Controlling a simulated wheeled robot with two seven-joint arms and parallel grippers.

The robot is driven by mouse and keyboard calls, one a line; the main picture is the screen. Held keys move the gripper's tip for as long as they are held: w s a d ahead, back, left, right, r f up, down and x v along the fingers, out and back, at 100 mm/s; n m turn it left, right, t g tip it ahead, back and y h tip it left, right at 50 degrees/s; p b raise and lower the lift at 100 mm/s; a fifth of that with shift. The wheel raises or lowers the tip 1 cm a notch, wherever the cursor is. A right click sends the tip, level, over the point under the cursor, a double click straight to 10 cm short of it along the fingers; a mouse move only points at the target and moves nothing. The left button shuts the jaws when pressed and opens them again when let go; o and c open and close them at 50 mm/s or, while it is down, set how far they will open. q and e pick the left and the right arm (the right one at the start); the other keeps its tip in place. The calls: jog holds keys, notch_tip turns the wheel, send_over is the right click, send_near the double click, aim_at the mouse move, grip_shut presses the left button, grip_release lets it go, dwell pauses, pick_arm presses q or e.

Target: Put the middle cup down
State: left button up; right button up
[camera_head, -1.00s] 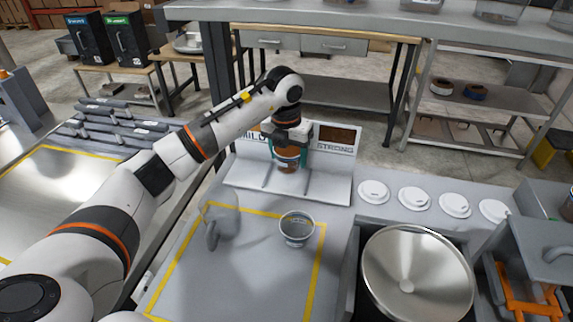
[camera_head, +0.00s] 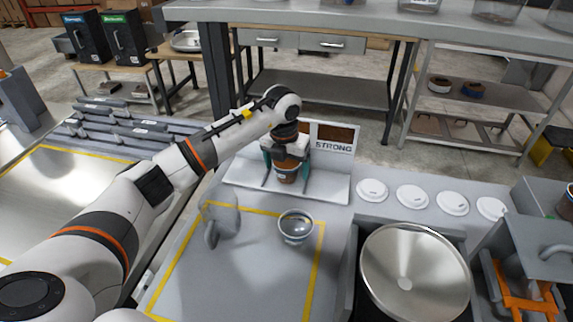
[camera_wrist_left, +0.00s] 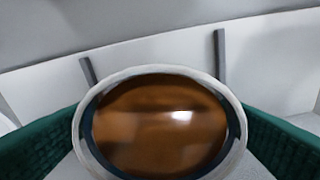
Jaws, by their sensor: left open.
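The middle cup (camera_head: 286,171) stands upright in the white dispenser tray (camera_head: 325,188), in front of the sign panel. In the left wrist view the cup (camera_wrist_left: 160,125) shows from above, with a pale rim and brown contents. My left gripper (camera_head: 286,166) is open around the cup, with one green finger on each side of it. In the left wrist view the green fingers stand apart at the left and right edges. The cup's upper part is partly hidden by the gripper in the head view. My right gripper is not in view.
Several white lids (camera_head: 412,197) lie to the right. A round metal basin (camera_head: 416,275) is at the front right. Low dividers stand in the tray.

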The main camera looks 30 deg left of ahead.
pick_arm(q)
jog(key=shift+r, duration=0.55)
notch_tip(320, 180, up, 11)
jog(key=s+b, duration=0.1)
jog(key=b, duration=0.1)
jog(key=shift+s, duration=0.2)
jog(key=shift+s, duration=0.1)
